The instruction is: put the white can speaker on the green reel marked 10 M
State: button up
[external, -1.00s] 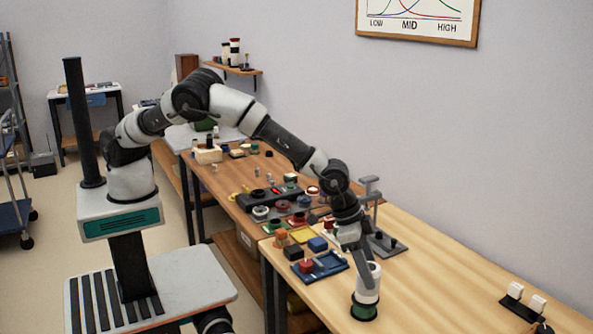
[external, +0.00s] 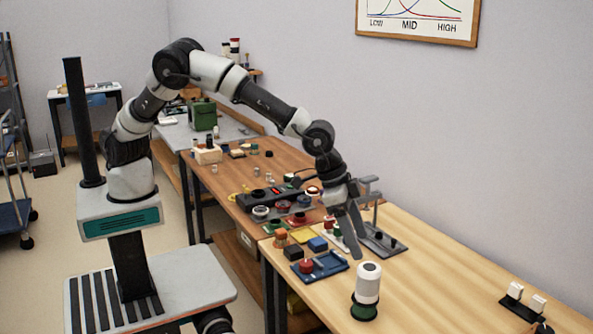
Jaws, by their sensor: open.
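The white can speaker (external: 368,283), a white cylinder with a dark grey band, stands upright on the green reel (external: 364,310) on the light wooden table. The reel has dark edges, and its marking cannot be read from here. My gripper (external: 350,250) is open and empty, above and to the left of the speaker, apart from it. Its fingers point down over the table, close to the small parts near the seam of the two tables.
A blue tray (external: 321,268) with a red part lies left of the reel. A grey stand (external: 382,242) with a post is behind my gripper. A black holder with white blocks (external: 515,290) sits at the far right. The table between is clear.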

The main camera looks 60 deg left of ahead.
jog(key=v, duration=0.2)
jog(key=shift+s+a+r, duration=0.15)
jog(key=shift+r, duration=0.2)
